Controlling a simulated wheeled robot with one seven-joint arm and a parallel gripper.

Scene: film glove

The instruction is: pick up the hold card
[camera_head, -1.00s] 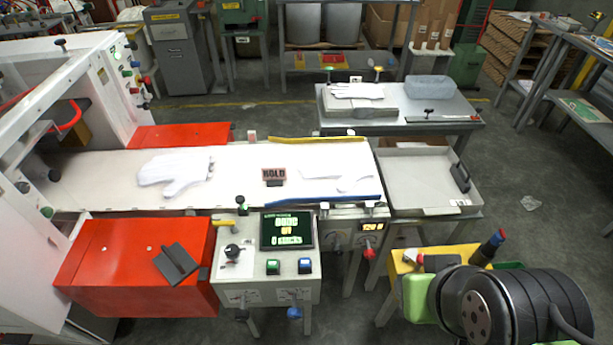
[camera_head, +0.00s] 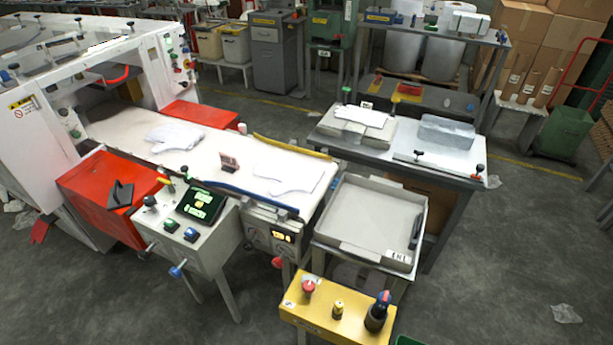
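My gripper is not in view.
A control box with a screen (camera_head: 201,206) stands in front of the belt. A grey tray (camera_head: 375,222) and a yellow button box (camera_head: 338,312) stand to the right. A grey bench (camera_head: 440,158) is behind. Open floor lies at lower right.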

